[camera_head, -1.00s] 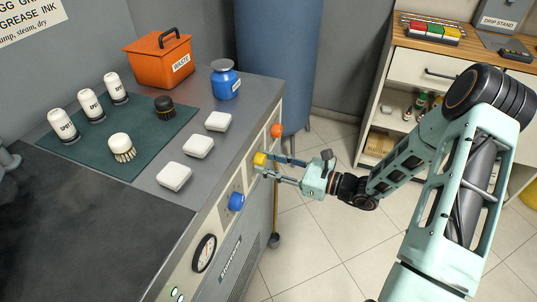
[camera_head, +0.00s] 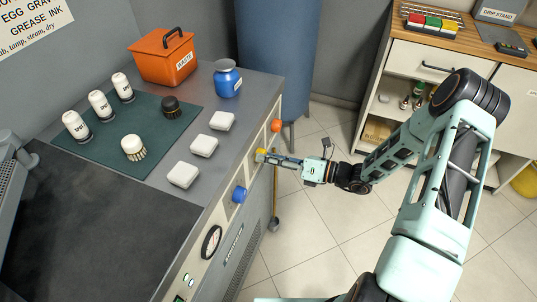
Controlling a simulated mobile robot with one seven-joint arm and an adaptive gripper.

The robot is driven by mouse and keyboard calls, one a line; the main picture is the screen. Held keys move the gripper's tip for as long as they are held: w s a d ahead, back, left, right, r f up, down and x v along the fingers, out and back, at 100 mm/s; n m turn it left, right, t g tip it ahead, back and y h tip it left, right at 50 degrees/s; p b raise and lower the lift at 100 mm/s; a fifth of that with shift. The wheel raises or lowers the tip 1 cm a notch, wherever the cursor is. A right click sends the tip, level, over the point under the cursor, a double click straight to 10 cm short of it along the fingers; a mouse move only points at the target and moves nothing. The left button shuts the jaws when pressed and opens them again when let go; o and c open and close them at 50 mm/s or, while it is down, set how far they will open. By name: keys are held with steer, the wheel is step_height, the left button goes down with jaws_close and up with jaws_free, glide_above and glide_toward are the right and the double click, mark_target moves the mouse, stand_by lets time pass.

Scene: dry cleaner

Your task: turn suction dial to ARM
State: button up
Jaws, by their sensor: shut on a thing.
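The front panel (camera_head: 221,215) of the grey machine carries an orange dial (camera_head: 276,125), a yellow dial (camera_head: 260,154) and a blue dial (camera_head: 239,194). My gripper (camera_head: 267,158) reaches in from the right and is shut on the yellow dial, whose face is mostly hidden by the fingers. I cannot read any dial labels or the ARM mark, so I cannot tell which setting the yellow dial points to.
White blocks (camera_head: 204,145), a blue jar (camera_head: 227,78), an orange waste box (camera_head: 163,57) and a green mat (camera_head: 104,148) with bottles and brushes are on the machine top. A wooden-topped cabinet (camera_head: 418,62) stands at the right. Clear floor lies between.

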steer(key=shift+m, duration=0.4)
steer(key=o, duration=1.2)
steer(key=shift+c, duration=0.2)
steer(key=v, duration=1.2)
